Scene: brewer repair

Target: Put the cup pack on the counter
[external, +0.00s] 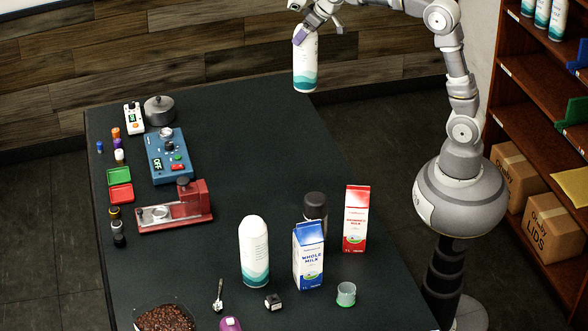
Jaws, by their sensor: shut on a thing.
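The cup pack (305,70) is a tall white cylinder with a teal wave pattern at its lower end. My gripper (299,32) is shut on it near its top, at the top of the external view. The pack hangs upright, and its lower end appears near the far right corner of the dark counter (240,150). Its exact height and whether it is over the counter cannot be told. A similar white and teal cup pack (255,255) stands upright on the near part of the counter.
A blue device (168,155) and red machine (175,213) are left. The counter's far right is clear. A brown shelf (518,80) stands right.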

